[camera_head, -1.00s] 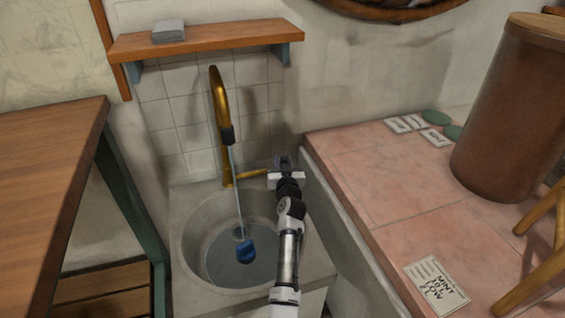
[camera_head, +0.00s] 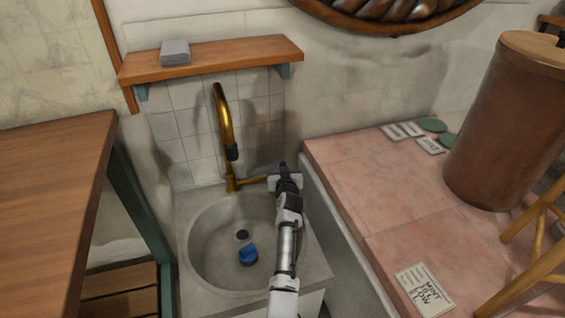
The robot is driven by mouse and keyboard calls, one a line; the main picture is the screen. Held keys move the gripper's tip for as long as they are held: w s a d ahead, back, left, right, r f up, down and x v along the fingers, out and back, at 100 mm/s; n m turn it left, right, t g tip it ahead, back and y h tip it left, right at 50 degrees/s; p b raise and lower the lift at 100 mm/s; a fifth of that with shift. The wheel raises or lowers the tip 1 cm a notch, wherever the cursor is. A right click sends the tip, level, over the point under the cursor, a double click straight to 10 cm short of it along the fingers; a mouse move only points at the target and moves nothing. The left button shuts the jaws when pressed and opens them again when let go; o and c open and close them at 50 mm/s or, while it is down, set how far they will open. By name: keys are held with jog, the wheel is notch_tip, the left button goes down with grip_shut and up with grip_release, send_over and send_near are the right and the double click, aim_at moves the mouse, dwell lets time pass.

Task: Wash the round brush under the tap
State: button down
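A blue object, probably the round brush (camera_head: 247,256), lies on the floor of the round stone sink (camera_head: 204,222), just in front of the dark drain. Its bristles cannot be made out. The brass tap (camera_head: 224,117) arches over the sink with its dark nozzle pointing down, and no water stream shows. A brass side lever (camera_head: 253,179) reaches right from the tap's base. My gripper (camera_head: 282,168) is at the lever's right end, behind the sink's right rim. My own wrist hides its fingers, so contact and opening cannot be told.
A wooden shelf (camera_head: 215,62) with a grey block (camera_head: 175,52) hangs above the tap. A wooden table (camera_head: 50,190) stands left. A pink tiled counter (camera_head: 370,182) at right holds cards, green discs and a brown drum (camera_head: 505,135).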

jog(key=shift+r, duration=0.1)
jog(key=c, duration=1.2)
grip_release()
jog(key=shift+w, duration=0.1)
jog(key=shift+c, duration=0.2)
jog(key=v, duration=1.4)
jog(key=shift+p, duration=0.45)
jog(key=shift+w+a, duration=0.1)
jog(key=shift+a, duration=0.05)
